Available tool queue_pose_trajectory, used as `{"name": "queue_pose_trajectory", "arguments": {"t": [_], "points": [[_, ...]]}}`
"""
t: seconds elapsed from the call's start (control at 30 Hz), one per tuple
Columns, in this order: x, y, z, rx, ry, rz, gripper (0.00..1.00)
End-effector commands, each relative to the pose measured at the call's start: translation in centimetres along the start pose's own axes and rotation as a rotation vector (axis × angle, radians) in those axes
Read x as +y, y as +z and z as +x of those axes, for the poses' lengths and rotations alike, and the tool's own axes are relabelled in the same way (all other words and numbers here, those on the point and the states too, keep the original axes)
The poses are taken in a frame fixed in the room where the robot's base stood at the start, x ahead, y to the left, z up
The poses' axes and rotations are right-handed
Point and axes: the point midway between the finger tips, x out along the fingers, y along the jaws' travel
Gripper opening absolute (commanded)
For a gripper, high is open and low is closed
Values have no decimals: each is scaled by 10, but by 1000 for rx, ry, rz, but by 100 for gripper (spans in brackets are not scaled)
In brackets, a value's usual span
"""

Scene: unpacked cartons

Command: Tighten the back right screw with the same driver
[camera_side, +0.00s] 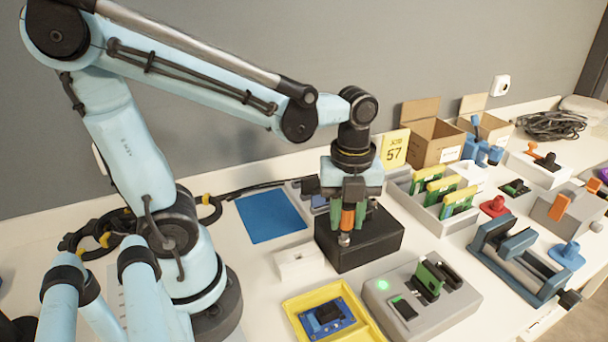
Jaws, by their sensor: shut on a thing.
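My gripper (347,205) points down over the black block (355,252) and is shut on an orange-handled driver (348,218). The driver stands upright with its metal tip end low at the block's near top edge. I cannot tell whether the tip touches the block. A blue circuit board (340,326) with a dark part on it lies in the yellow tray (290,308), in front of the block and apart from the gripper. Its screws, the back right one included, are too small to make out.
A small white block (297,263) sits left of the black block. A blue mat (270,217) lies bare.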

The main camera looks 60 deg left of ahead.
Motion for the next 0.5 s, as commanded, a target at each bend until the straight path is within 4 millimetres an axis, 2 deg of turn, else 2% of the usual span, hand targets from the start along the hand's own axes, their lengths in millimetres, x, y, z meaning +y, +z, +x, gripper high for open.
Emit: {"name": "queue_pose_trajectory", "arguments": {"t": [0.23,0.5], "points": [[0,-1,0,2,-1,-149,0],[0,0,0,1,0,-165,0]]}}
